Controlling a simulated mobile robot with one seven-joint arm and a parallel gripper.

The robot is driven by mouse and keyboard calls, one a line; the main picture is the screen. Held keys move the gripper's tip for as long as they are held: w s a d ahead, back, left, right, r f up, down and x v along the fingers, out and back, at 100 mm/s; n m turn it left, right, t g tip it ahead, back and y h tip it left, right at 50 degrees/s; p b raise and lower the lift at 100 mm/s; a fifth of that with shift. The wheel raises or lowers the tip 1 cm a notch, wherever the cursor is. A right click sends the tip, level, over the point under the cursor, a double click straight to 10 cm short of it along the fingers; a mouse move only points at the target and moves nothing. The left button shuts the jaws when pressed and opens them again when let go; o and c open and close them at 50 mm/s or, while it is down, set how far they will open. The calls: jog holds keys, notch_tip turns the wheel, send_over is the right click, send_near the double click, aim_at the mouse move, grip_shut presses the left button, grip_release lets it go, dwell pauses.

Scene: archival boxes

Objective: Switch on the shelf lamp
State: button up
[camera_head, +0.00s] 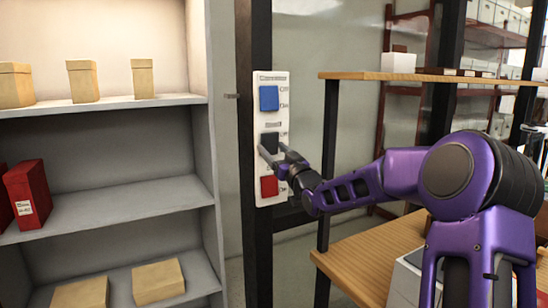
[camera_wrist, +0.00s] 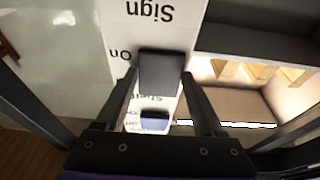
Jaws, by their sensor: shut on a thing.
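A white switch panel (camera_head: 262,218) is mounted on a dark post. It carries a blue switch (camera_head: 269,98) at the top, a black switch (camera_head: 270,140) in the middle and a red switch (camera_head: 269,187) at the bottom. My gripper (camera_head: 273,152) is at the middle switch, its fingers partly covering it. In the wrist view, the black switch (camera_wrist: 161,72) sits between my two fingertips, which are closed on its sides. Upside-down printed words "Sign" and "On" show on the panel there. The lamp itself is not distinguishable; the upper shelf looks brightly lit.
A grey shelf unit (camera_head: 110,204) stands on the left, with tan boxes (camera_head: 83,81) above, red boxes (camera_head: 28,193) in the middle and tan boxes (camera_head: 158,281) below. A wooden-topped rack (camera_head: 350,76) stands right of the post, close to my arm.

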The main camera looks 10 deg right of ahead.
jog(key=shift+r, duration=0.1)
jog(key=o, duration=1.4)
jog(key=shift+s, duration=0.1)
jog(key=v, duration=1.7)
jog(key=shift+s+d, duration=0.1)
jog(key=shift+s, duration=0.05)
